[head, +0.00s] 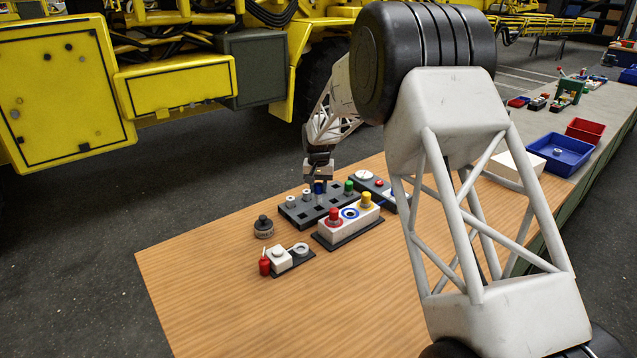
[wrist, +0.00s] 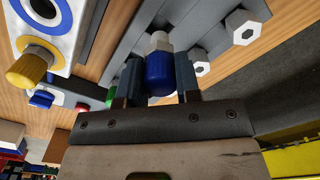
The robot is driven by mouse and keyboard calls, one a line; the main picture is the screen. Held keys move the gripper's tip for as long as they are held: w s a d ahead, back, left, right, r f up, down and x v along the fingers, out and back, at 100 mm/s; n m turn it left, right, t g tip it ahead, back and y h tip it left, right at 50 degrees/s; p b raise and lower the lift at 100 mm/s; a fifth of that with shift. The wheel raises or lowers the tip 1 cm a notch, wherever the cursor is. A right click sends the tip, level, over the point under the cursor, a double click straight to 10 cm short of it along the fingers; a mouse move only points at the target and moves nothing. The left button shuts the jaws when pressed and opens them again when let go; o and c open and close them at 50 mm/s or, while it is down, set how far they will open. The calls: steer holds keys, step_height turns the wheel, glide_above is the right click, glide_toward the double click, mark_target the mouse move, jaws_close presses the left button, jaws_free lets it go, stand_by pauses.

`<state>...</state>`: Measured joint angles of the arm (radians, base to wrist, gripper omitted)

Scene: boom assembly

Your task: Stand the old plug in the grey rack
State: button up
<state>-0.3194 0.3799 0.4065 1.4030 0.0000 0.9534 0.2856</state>
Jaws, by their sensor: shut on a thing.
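The old plug, blue with a pale hexagonal part, is between my gripper's fingers in the wrist view (wrist: 160,72); its blue body also shows in the head view (head: 319,188). My gripper (head: 318,178) is shut on it, with one finger on each side in the wrist view (wrist: 158,82). The grey rack (head: 298,211) lies on the wooden table below my gripper; its grey bars fill the upper middle of the wrist view (wrist: 205,28). The plug is over the rack; I cannot tell whether its end is inside a hole.
A white block (head: 348,231) with a red knob, a blue ring and a yellow knob stands in front of the rack. White hexagonal plugs (wrist: 243,27) and a green one (head: 348,187) stand at the rack. A dark round knob (head: 264,227) sits left. The table's front is clear.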

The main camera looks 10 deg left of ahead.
mark_target(319, 197)
steer(key=shift+f, duration=0.45)
steer(key=shift+f, duration=1.95)
stand_by(2.2)
steer(key=o, duration=1.1)
steer(key=shift+r, duration=0.1)
steer(key=shift+r, duration=3.45)
